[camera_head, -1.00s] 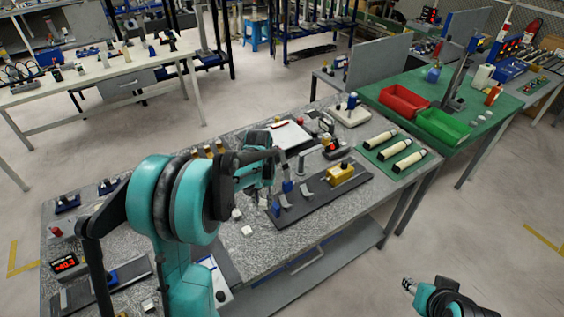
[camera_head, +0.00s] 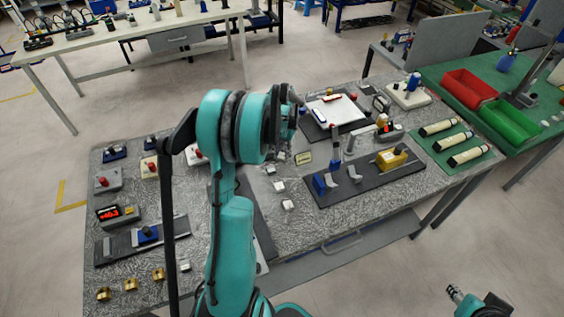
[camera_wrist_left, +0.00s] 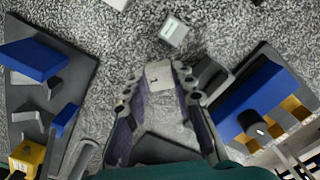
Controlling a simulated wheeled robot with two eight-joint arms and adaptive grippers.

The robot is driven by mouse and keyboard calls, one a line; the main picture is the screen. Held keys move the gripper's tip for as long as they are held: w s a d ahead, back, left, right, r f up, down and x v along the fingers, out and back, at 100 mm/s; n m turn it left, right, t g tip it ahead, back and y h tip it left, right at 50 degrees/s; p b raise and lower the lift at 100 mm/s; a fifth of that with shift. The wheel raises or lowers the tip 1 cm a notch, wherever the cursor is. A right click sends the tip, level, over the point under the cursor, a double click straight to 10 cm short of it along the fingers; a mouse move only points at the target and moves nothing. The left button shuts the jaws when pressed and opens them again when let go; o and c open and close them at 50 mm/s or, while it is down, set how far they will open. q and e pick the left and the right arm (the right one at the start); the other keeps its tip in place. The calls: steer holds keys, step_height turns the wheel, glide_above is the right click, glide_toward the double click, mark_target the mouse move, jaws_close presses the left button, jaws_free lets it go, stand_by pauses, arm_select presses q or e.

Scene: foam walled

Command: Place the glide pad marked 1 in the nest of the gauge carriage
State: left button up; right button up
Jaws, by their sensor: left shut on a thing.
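My left gripper (camera_wrist_left: 158,80) is shut on a pale grey pad marked 1 (camera_wrist_left: 159,72), held between its fingertips above the speckled table. In the head view my left gripper (camera_head: 281,150) is mostly hidden by its own arm, and the held pad cannot be made out. A dark base (camera_head: 328,194) with a blue end block, grey brackets and a yellow block lies to its right. A dark rail with a blue block (camera_head: 148,234) lies at the left of the table. I cannot tell which is the gauge carriage. My right gripper (camera_head: 455,293) is low at right, away from the table.
Loose pale pads (camera_head: 288,204) lie near the dark base; one shows in the wrist view (camera_wrist_left: 174,31). A blue holder (camera_wrist_left: 250,95) with brass-coloured pieces is close right of the gripper there. A red display (camera_head: 108,213), a clipboard (camera_head: 336,109) and a green mat (camera_head: 470,163) surround the work area.

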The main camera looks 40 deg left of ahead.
mark_target(281, 156)
arm_select(q)
step_height(281, 156, down, 4)
steer(key=shift+a+f+b, duration=0.1)
steer(key=shift+f+b, duration=0.05)
steer(key=shift+b, duration=0.55)
steer(key=o, duration=0.9)
steer(key=shift+o, duration=0.2)
